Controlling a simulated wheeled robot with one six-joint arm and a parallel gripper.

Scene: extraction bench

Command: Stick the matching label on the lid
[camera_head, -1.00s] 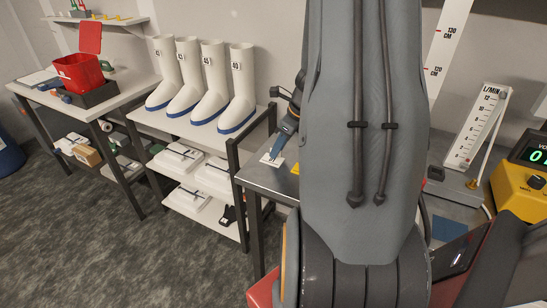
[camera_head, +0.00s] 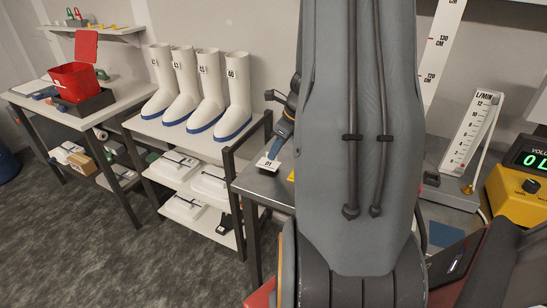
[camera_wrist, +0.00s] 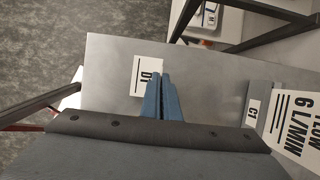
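A white label (camera_wrist: 143,73) that seems to read D1 lies at my fingertips in the wrist view. It also shows by the bench's left end in the head view (camera_head: 266,164). My gripper (camera_wrist: 163,74) has its blue fingers close together over the label's lower right edge. I cannot tell whether they grip it or only overlap it. My gripper also shows in the head view (camera_head: 274,157), partly behind my arm. A small tag marked C1 (camera_wrist: 252,108) is to the right. A red bin (camera_head: 76,81) has an upright red panel like an open lid (camera_head: 86,49).
The grey metal bench (camera_wrist: 108,62) is mostly bare left of the fingers. A "FLOW 6 L/MIN" card (camera_wrist: 297,122) is at right. White boots (camera_head: 235,95) stand on a rack (camera_head: 150,125) left of the bench. A flow gauge (camera_head: 470,135) and yellow meter (camera_head: 515,200) are at right.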

